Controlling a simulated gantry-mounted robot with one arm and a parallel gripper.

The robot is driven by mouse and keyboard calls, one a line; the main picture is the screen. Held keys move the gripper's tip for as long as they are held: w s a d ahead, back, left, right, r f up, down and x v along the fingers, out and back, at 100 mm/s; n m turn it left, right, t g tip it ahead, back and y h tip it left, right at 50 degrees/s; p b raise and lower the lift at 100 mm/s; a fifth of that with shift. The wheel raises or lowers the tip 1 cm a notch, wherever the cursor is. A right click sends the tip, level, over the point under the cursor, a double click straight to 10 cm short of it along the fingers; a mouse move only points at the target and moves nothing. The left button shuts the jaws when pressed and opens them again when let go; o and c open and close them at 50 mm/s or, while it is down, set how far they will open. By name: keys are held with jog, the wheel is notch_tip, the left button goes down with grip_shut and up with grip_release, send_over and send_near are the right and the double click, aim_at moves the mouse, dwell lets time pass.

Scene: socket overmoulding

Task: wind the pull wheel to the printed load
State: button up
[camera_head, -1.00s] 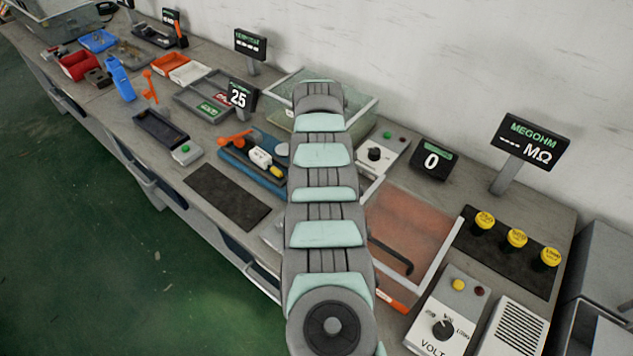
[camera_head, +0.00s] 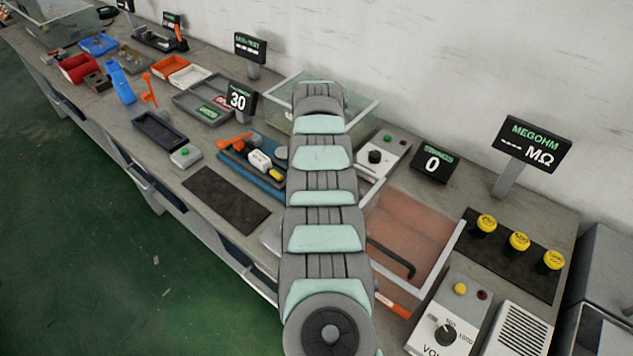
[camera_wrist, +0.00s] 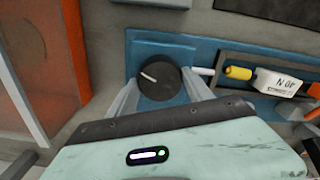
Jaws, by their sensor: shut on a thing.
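The pull wheel (camera_wrist: 158,79) is a round black knob with a white line pointing up and left, on the blue base (camera_wrist: 205,48) of the pull rig. My gripper (camera_wrist: 161,95) is shut on it, one finger at each side. To its right a rod leads to a yellow plug piece (camera_wrist: 238,73) and a white block (camera_wrist: 285,83) with print too small to read surely. In the head view the white block (camera_head: 260,160) lies in the blue rig (camera_head: 262,180) beside an orange handle (camera_head: 235,142). The display (camera_head: 238,101) above reads 30. My arm hides the wheel there.
An orange-floored tray (camera_head: 410,222) stands right of my arm, and shows at left in the wrist view. A counter (camera_head: 433,162) reads 0. A dark mat (camera_head: 226,198) lies clear in front.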

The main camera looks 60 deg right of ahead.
jog(key=o, duration=1.4)
jog(key=shift+c, duration=0.2)
jog(key=shift+r, duration=0.1)
notch_tip(320, 180, up, 10)
jog(key=p, duration=0.1)
jog(key=shift+r+p, duration=0.25)
jog(key=shift+p, duration=0.1)
jog(key=shift+r, duration=0.1)
